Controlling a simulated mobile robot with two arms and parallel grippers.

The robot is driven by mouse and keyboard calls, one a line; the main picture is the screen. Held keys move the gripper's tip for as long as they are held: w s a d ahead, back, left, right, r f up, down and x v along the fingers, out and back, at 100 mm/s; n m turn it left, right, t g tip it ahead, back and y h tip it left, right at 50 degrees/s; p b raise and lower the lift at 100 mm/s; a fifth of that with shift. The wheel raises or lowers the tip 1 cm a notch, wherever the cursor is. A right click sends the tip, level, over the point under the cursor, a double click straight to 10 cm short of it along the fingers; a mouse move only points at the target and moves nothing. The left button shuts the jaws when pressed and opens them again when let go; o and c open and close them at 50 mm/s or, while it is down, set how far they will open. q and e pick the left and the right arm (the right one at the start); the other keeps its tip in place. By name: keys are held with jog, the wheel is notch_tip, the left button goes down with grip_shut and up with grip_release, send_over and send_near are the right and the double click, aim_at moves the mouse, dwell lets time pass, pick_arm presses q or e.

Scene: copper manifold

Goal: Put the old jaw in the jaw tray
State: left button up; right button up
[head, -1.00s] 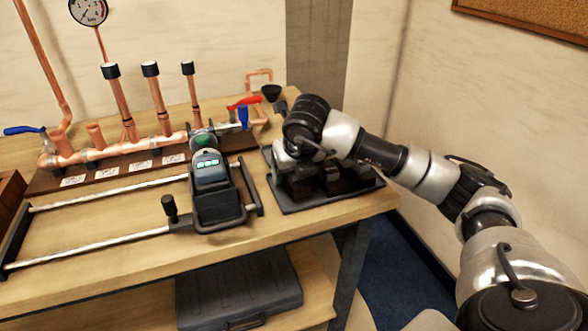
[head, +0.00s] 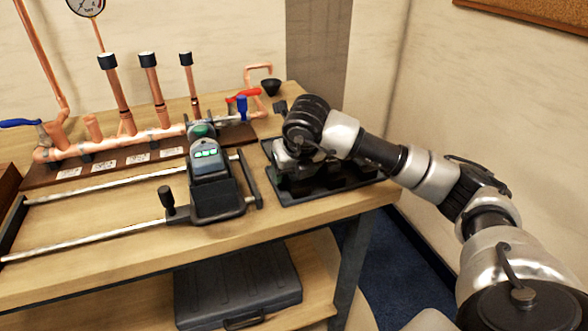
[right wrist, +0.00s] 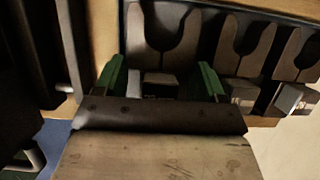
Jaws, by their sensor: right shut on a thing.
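My right gripper (head: 284,163) is low over the dark jaw tray (head: 292,200), near its left side in the head view. In the right wrist view its green fingertips (right wrist: 161,82) are shut on the block end of a dark, U-mouthed jaw (right wrist: 160,40). This jaw lies level with similar jaws (right wrist: 242,45) to its right, at the left end of their row. Whether it rests on the tray floor I cannot tell. In the head view the wrist hides most of it. My left gripper is not in view.
A press tool (head: 212,185) on a rail frame stands left of the tray, close to my wrist. Behind it is a copper manifold (head: 110,143) with upright capped pipes. A black cup (head: 271,86) stands behind the tray. The bench's right edge is just beyond the tray.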

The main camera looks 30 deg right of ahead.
jog(key=shift+r, duration=0.1)
jog(key=o, duration=1)
jog(key=shift+r+p, duration=2.55)
jog(key=shift+r, duration=1.45)
